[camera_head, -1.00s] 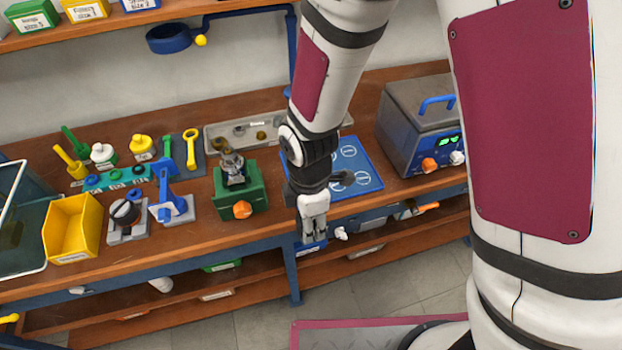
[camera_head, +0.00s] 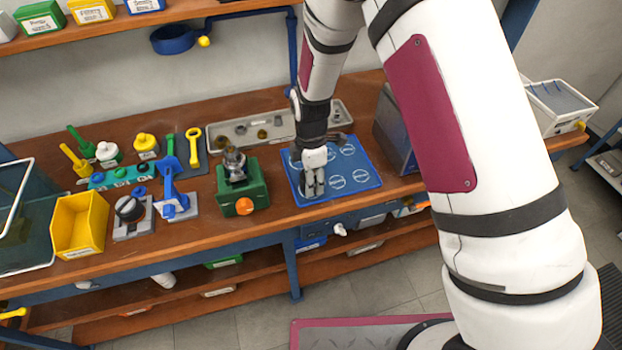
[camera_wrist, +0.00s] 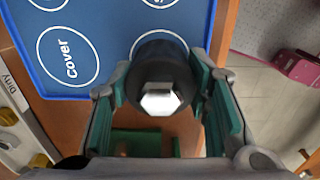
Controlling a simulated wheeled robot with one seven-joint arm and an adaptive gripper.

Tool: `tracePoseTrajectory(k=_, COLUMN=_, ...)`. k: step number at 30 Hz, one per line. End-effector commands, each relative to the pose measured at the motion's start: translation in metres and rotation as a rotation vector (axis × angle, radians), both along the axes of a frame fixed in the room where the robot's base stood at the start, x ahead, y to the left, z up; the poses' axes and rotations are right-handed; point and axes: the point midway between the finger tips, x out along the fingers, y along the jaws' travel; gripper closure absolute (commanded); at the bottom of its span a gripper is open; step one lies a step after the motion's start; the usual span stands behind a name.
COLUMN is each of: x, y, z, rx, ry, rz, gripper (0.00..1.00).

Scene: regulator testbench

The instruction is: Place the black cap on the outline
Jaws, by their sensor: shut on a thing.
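My gripper (camera_head: 314,190) is over the left part of the blue mat (camera_head: 363,166), fingers pointing down. In the wrist view my gripper (camera_wrist: 165,90) has its green pads on both sides of the black cap (camera_wrist: 163,58), a dark round piece with a bright hexagonal metal middle. The mat also shows in the wrist view (camera_wrist: 112,22), with white circular outlines, one marked "cover" (camera_wrist: 68,58). The cap partly covers another outline (camera_wrist: 158,36). Whether the cap touches the mat cannot be told. In the head view the cap is not clearly visible.
A green fixture with an orange knob (camera_head: 237,195) stands left of the mat. A grey tray (camera_head: 225,135) lies behind it. A grey box (camera_head: 393,130) stands right of the mat, partly hidden by my arm. A yellow bin (camera_head: 80,224) and several tools are further left.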

Motion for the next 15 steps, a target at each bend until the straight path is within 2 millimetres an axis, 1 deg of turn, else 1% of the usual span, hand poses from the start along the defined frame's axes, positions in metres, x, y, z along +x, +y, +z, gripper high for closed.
tracePoseTrajectory(k=3, x=-0.0007, y=-0.0003, z=-0.0064, rx=0.000, ry=0.001, rz=0.000, gripper=0.85)
tracePoseTrajectory(k=14, x=0.0004, y=-0.0003, z=-0.0099, rx=0.000, ry=0.000, rz=-0.001, gripper=0.85)
tracePoseTrajectory(k=15, x=0.0004, y=-0.0003, z=-0.0105, rx=0.000, ry=-0.001, rz=-0.001, gripper=0.54)
